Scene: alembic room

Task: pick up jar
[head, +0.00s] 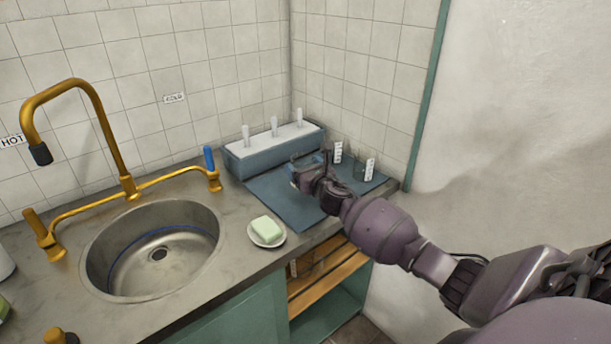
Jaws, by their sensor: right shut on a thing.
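My right gripper (306,174) reaches in from the right over the blue mat (285,205) on the counter. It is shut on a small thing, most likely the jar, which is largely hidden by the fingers. I cannot make out its shape or whether it touches the mat. Two clear glass vessels with white marked labels stand behind and to the right of the gripper. One label (338,152) is near the wall and the other (370,169) is near the counter's right end. My left gripper is not in view.
A blue-grey box (262,158) with a white top and several white pegs stands against the wall behind the mat. A dish with green soap (266,229) sits left of the mat. A round sink (150,275) and brass tap (105,130) fill the left.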

